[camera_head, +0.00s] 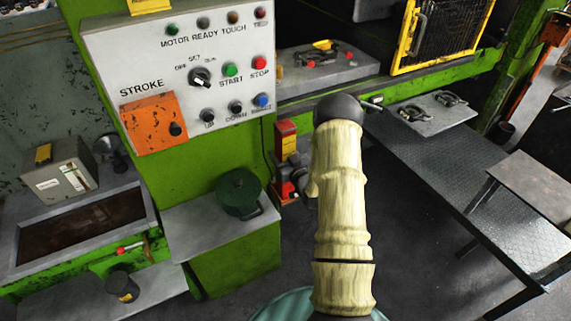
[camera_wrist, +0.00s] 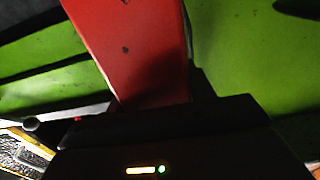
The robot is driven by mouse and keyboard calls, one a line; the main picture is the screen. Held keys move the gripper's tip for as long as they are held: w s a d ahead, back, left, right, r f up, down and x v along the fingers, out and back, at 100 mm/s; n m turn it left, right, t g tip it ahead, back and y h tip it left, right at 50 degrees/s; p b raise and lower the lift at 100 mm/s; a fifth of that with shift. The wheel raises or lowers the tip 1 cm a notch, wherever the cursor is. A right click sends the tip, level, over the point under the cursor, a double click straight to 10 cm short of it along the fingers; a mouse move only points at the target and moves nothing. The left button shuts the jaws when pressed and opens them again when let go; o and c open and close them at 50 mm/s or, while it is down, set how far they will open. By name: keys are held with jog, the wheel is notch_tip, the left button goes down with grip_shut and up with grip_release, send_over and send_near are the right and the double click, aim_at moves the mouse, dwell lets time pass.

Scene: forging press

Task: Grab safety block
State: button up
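The safety block appears to be the upright red and yellow block (camera_head: 287,134) in the head view, standing beside the green press column. Its lower part is partly covered by grey parts and my arm. In the wrist view a red block face (camera_wrist: 135,50) fills the upper middle, very close, and runs down behind the dark body of my gripper (camera_wrist: 155,108). A dark edge lies along the right side of the red face. My fingertips are not clear in the wrist view, and my arm mostly hides the gripper in the head view. I cannot tell whether the fingers grip the block.
The control panel (camera_head: 180,50) is on the green column at upper left. A small shelf (camera_head: 205,225) with a dark green pot (camera_head: 238,192) stands left of the block. A dark metal table (camera_head: 440,175) is on the right. Grey floor shows between them.

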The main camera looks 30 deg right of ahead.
grip_shut()
jog(key=shift+r, duration=0.1)
jog(key=shift+r+b, duration=0.1)
jog(key=shift+b, duration=0.25)
notch_tip(320, 180, up, 7)
jog(key=b, duration=0.2)
jog(key=s+b, duration=0.2)
jog(key=s, duration=1.2)
jog(key=shift+s+d, duration=0.35)
